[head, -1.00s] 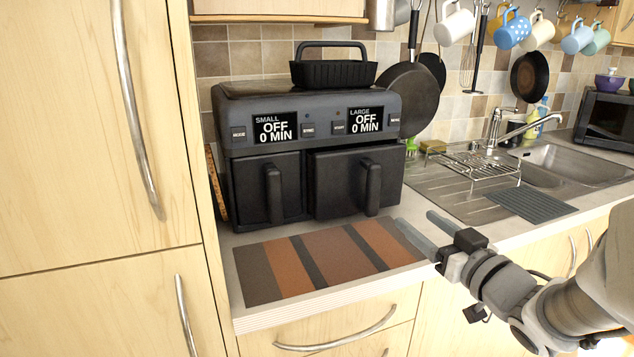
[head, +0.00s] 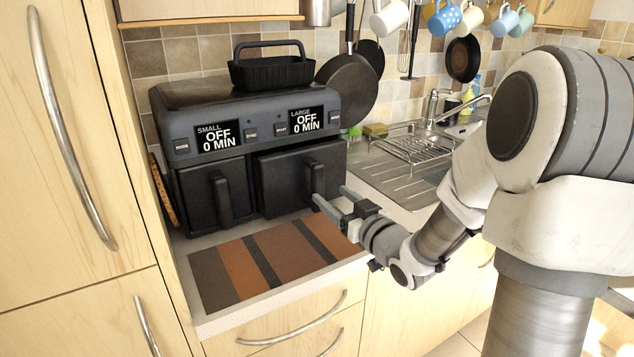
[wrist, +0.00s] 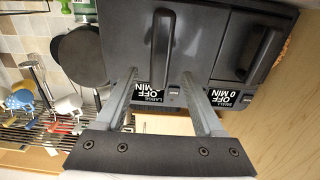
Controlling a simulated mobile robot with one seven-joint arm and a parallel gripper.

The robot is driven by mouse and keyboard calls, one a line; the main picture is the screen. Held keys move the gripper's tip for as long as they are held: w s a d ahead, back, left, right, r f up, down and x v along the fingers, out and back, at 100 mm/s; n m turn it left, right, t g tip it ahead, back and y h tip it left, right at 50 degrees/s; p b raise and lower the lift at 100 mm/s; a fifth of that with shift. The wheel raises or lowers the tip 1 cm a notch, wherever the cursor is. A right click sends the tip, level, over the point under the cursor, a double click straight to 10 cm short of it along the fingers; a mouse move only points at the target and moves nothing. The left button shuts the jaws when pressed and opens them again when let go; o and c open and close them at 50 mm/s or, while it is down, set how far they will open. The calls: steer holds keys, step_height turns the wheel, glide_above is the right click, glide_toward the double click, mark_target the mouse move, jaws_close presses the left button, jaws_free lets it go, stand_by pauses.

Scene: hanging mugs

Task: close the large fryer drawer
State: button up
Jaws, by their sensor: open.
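The black air fryer (head: 245,112) stands on the counter with two drawers side by side. Its large drawer (head: 275,180) is on the right and sits a little further out than the small drawer (head: 196,196) on the left. The large drawer's upright handle (head: 308,180) is at its front. My gripper (head: 331,195) is open and empty, close to the right part of this drawer's front. In the wrist view the large drawer's handle (wrist: 163,45) lies between and beyond my open fingers (wrist: 160,80). I cannot tell whether they touch the drawer.
A striped mat (head: 270,262) lies on the counter before the fryer. A black basket (head: 270,70) sits on top of the fryer. A dish rack (head: 415,148) and sink are to the right, with pans and mugs hanging behind. A tall cupboard (head: 70,130) bounds the left.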

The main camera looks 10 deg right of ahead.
mark_target(321, 185)
steer(key=x, duration=0.7)
jaws_close()
stand_by(1.3)
